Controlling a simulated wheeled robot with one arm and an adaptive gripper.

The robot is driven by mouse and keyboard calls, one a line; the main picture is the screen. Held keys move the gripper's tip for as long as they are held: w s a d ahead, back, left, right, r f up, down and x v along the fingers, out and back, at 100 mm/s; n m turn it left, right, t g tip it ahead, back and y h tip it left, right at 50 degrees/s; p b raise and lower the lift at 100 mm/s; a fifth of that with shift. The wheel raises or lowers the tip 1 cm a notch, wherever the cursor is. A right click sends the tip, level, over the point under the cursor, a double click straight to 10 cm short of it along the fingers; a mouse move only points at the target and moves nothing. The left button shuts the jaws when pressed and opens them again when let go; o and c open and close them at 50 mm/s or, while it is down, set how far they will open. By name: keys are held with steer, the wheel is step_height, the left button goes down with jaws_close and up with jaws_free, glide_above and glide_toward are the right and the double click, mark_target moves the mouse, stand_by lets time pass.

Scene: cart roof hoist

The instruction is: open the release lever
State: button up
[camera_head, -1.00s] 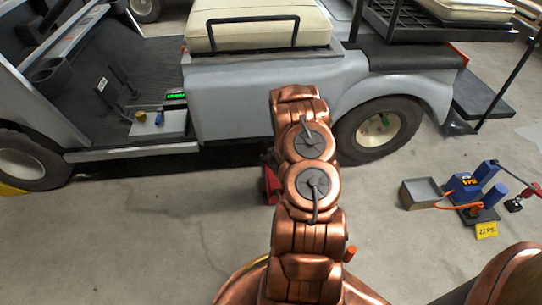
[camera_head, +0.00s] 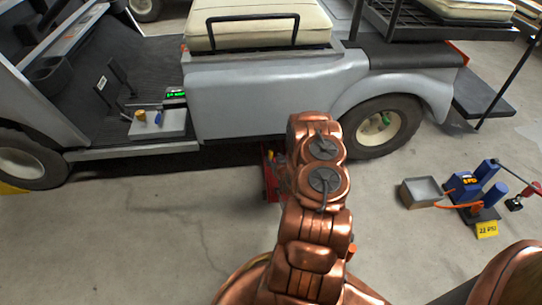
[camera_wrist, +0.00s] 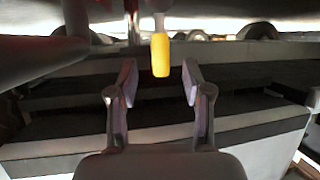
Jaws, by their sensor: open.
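A yellow-gripped lever (camera_wrist: 161,55) shows in the wrist view, upright in the picture, ahead of the gap between my fingertips. I cannot tell how far beyond them it is. My gripper (camera_wrist: 159,80) is open, one finger on each side of the gap, with nothing held. In the head view a red device (camera_head: 269,178), like a floor jack, stands low beside the cart, partly hidden by my arm. My arm also hides my gripper there. I cannot tell for sure that the yellow lever belongs to the red device.
The grey cart (camera_head: 240,95) stands just beyond my arm, with its rear wheel (camera_head: 380,127) to the right. A tray with a yellow and a blue knob (camera_head: 158,122) is on its floor. A pump (camera_head: 470,190) stands at right.

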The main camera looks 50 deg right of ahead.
mark_target(272, 156)
steer(key=b+x, duration=0.1)
steer(key=x, duration=0.3)
steer(key=shift+f, duration=0.2)
steer(key=shift+w+d+f, duration=0.1)
steer(key=shift+w+d, duration=0.1)
steer(key=shift+w, duration=0.3)
jaws_close()
